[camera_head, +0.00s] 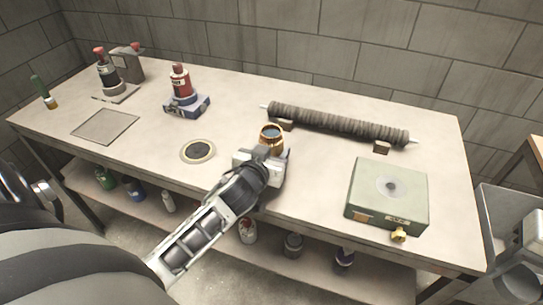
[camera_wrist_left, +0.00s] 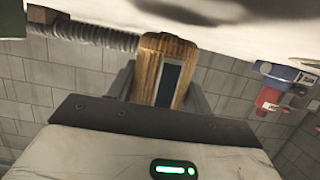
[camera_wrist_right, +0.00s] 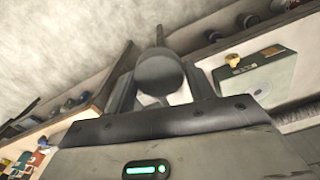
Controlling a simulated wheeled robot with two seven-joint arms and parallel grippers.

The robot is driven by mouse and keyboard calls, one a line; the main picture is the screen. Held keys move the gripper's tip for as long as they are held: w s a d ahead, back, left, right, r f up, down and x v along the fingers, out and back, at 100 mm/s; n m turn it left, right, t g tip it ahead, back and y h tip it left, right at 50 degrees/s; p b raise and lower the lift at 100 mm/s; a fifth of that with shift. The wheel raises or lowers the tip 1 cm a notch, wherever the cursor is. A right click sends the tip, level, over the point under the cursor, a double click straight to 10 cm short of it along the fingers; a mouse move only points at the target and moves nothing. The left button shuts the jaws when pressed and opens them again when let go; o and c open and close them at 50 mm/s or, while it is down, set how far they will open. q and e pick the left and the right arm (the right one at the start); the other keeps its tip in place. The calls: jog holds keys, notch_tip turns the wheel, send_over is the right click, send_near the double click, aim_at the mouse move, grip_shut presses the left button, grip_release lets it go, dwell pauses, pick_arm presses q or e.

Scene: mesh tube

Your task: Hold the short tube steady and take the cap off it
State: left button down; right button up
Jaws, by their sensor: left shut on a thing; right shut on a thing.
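A ribbed mesh roll (camera_head: 335,122) lies on supports behind the tube. A green box (camera_head: 405,200) with a brass knob stands right. A red bottle (camera_head: 181,82) on a blue base, a round disc (camera_head: 198,151) and a flat plate (camera_head: 105,124) are left. Wall behind.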

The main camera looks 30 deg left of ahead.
pick_arm(q)
jog(key=shift+f, duration=0.3)
